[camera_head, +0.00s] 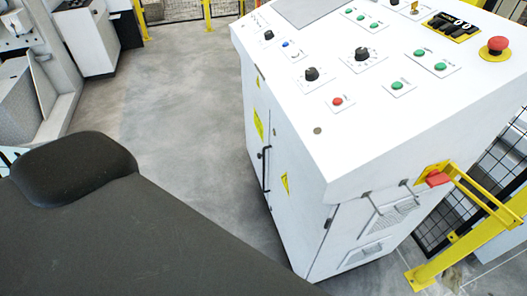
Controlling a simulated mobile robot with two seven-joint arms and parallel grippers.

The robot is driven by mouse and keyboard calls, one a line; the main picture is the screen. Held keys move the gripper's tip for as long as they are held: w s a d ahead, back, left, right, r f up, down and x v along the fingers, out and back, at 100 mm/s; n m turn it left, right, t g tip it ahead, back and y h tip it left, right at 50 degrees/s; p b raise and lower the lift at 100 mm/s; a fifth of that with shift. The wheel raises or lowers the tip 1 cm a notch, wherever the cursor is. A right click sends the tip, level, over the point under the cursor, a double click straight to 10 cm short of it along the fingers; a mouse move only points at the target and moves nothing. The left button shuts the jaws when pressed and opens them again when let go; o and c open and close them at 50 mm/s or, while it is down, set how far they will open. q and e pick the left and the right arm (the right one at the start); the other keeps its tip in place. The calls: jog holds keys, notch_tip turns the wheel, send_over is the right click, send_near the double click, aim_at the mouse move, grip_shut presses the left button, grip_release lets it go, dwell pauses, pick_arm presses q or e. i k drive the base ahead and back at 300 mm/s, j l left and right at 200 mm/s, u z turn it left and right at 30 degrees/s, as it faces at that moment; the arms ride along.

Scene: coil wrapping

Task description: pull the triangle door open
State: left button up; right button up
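A white control cabinet (350,150) stands right of centre. Its left side face has door panels with yellow warning labels. One yellow label (258,124) is on the far panel, and a yellow triangular label (285,183) is on the near door panel (298,215). A black vertical bar handle (265,167) sits near the seam between the panels. The panels look shut, flush with the cabinet side. Neither of my grippers is in view, and nothing is seen touching the door or handle.
The cabinet's sloped top carries knobs, buttons and a red emergency stop (497,45). A yellow rail (470,235) and black mesh fence (440,220) stand at the right. Open grey floor (185,110) lies left of the cabinet. A dark form close to the camera hides the lower left.

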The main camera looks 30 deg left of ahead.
aim_at(302, 222)
jog(key=i+j, duration=0.15)
jog(key=j, duration=0.25)
jog(key=i+j, duration=0.15)
jog(key=j, duration=0.25)
jog(key=i+j, duration=0.15)
jog(key=j, duration=0.25)
jog(key=i+j, duration=0.15)
jog(key=j, duration=0.25)
jog(key=i+z, duration=0.05)
